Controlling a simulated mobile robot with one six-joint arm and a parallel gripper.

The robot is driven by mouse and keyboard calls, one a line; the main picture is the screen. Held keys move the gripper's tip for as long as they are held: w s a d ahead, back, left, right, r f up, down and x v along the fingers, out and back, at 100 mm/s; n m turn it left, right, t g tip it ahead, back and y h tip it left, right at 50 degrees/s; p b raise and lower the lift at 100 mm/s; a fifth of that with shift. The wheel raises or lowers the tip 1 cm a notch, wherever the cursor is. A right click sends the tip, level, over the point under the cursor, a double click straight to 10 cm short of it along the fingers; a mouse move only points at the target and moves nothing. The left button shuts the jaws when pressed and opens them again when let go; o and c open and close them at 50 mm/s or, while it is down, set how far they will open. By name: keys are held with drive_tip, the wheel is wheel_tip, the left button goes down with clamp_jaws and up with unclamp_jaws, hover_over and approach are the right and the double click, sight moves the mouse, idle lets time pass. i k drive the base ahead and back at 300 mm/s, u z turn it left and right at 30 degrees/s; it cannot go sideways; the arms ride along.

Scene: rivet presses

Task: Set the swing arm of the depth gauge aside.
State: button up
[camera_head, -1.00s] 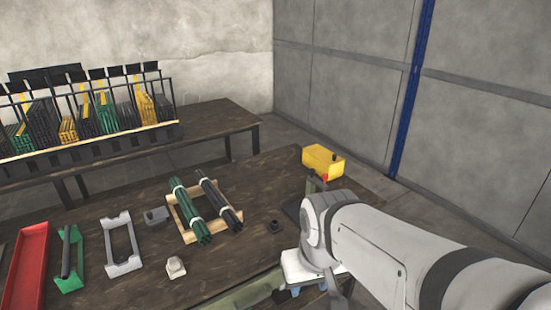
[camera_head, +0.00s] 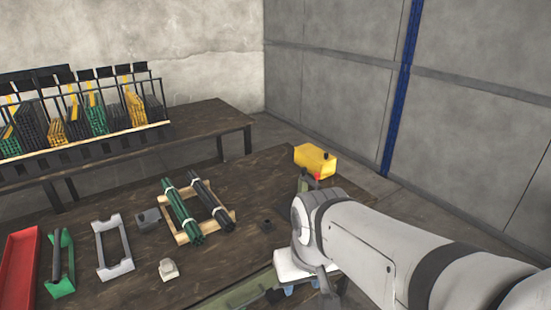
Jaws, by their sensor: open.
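My arm (camera_head: 370,240) reaches in from the lower right, and its bent joint covers the right part of the workbench. My gripper cannot be made out; it is hidden behind the arm or below the picture. A yellow box-shaped unit (camera_head: 315,161) with a red part at its lower edge stands at the bench's far right end, just beyond my arm. I cannot pick out the depth gauge or its swing arm; my arm hides much of that area. A long dull-green piece (camera_head: 237,297) lies at the bottom edge, partly behind my arm.
A wooden frame (camera_head: 181,238) holds green and black rod bundles. A red tray (camera_head: 20,268), green holder (camera_head: 62,288), grey frame (camera_head: 123,266), grey block (camera_head: 148,219) and pale block (camera_head: 168,269) stand left of my arm. A small dark part (camera_head: 267,224) lies beside it.

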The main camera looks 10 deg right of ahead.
sight(304, 177)
drive_tip(key=z, duration=0.1)
drive_tip(key=i, duration=0.85)
drive_tip(key=u, duration=0.1)
